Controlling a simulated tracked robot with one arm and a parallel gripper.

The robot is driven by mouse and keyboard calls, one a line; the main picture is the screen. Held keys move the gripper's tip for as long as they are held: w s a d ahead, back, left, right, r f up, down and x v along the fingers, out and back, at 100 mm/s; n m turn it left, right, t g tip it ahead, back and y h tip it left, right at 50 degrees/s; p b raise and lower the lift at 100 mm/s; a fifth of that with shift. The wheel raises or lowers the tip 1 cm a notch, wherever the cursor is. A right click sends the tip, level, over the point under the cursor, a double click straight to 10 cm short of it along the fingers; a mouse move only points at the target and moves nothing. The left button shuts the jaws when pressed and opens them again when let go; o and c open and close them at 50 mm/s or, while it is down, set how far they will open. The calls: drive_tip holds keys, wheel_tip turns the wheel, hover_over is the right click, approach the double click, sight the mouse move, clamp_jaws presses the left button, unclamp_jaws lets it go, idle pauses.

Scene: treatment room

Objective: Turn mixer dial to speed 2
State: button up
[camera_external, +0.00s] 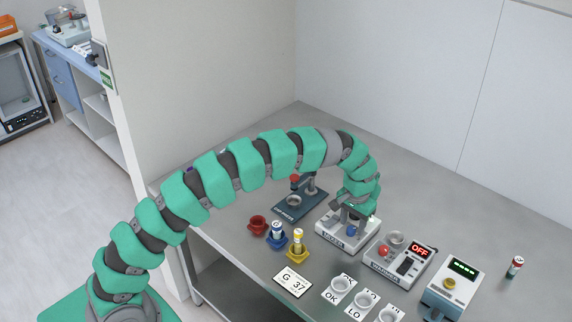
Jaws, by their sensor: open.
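The mixer is a white box (338,241) with a dark-lettered front label, standing on the grey table in the external view. It has a blue part (352,230) on its top that may be its dial. My gripper (350,216) points down just over the mixer's top, close to the blue part. Its jaws are open and hold nothing that I can see. The gripper and my arm's last links hide much of the mixer's top. I cannot read the dial's speed marks or tell whether the gripper touches the dial.
Left of the mixer are a dark press-like device (286,211) and red, blue and yellow cups (258,225). Right of it are a device reading OFF (396,268) and a blue-white meter (447,293). A G 37 card (293,282) and labelled dishes (341,284) lie in front.

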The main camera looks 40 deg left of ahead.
sight(352, 228)
wheel_tip(352, 228, up, 12)
idle(0.4)
idle(0.3)
